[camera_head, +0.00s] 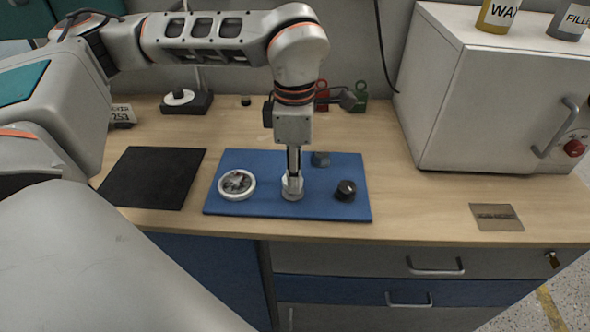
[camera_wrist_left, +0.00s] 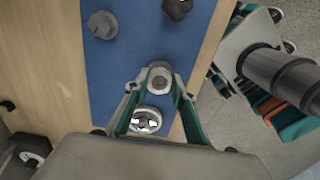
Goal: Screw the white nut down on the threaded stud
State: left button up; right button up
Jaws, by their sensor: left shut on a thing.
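The white nut (camera_head: 292,184) is between the fingertips of my left gripper (camera_head: 292,176), which points straight down over the blue mat (camera_head: 270,209). In the left wrist view the white nut (camera_wrist_left: 160,76) shows as a pale ring with a grey centre between the two fingers of my left gripper (camera_wrist_left: 158,88). A grey round base (camera_head: 292,194) is directly below the nut in the head view. The threaded stud is hidden or too small to make out, so I cannot tell how far the nut sits on it.
A white round dish (camera_head: 237,185) with small parts lies left of the gripper. A black knob (camera_head: 345,190) and a grey knob (camera_head: 321,159) stand on the mat. A black pad (camera_head: 152,178) lies left, a white cabinet (camera_head: 480,100) stands right. The bench right of the mat is mostly clear.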

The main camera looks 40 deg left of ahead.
pick_arm(q)
jog(key=shift+f+b, duration=0.45)
jog(key=shift+f, duration=0.55)
jog(key=o, duration=1)
jog(key=shift+r, duration=0.15)
notch_tip(320, 180, up, 12)
jog(key=shift+f, duration=0.1)
